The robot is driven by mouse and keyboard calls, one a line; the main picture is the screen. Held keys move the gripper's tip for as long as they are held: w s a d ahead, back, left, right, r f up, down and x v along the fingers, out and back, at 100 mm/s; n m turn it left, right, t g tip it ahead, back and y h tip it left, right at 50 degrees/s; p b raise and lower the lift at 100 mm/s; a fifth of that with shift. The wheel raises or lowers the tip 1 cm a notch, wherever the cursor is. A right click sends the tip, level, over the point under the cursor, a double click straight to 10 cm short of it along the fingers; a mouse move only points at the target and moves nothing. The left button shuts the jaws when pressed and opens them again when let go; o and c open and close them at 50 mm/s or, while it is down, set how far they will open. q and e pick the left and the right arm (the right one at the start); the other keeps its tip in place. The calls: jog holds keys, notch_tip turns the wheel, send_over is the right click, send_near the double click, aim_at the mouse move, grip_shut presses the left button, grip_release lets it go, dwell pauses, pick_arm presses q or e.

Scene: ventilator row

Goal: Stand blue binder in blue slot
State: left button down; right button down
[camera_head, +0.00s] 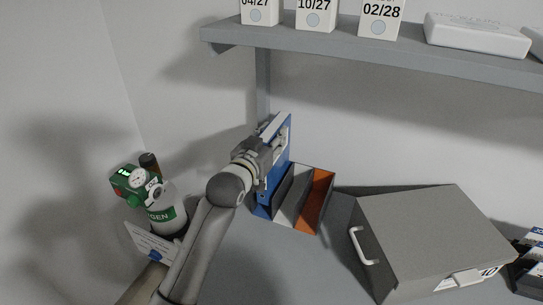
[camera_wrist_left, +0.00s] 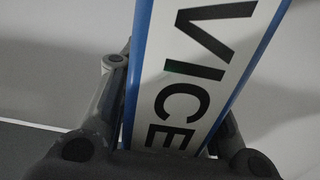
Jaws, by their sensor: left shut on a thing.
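The blue binder (camera_head: 286,149) stands upright over the left end of a slotted rack in the head view. My left gripper (camera_head: 274,146) is shut on it from the near left side. In the left wrist view the binder's white spine label (camera_wrist_left: 200,70) with large black letters fills the middle between the fingers. The rack has a blue slot (camera_head: 262,211) at the left, a grey slot (camera_head: 292,197) in the middle and an orange slot (camera_head: 319,196) at the right. The binder's lower end is at the blue slot; how deep it sits is hidden. My right gripper is not in view.
A grey case (camera_head: 432,232) with a white handle stands right of the rack. An oxygen cylinder (camera_head: 167,212) with a green regulator stands at the left. A grey shelf (camera_head: 400,50) with several dated white boxes hangs above. Some bare table lies before the rack.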

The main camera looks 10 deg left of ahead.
aim_at(275, 176)
pick_arm(q)
notch_tip(275, 176, down, 4)
jog(key=shift+a+f, duration=0.1)
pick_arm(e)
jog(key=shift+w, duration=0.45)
pick_arm(q)
jog(key=shift+f, duration=0.15)
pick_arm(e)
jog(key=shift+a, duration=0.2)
pick_arm(q)
jog(key=c, duration=1.1)
grip_release()
jog(key=shift+f, duration=0.1)
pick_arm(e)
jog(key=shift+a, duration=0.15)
pick_arm(q)
jog(key=shift+o, duration=0.2)
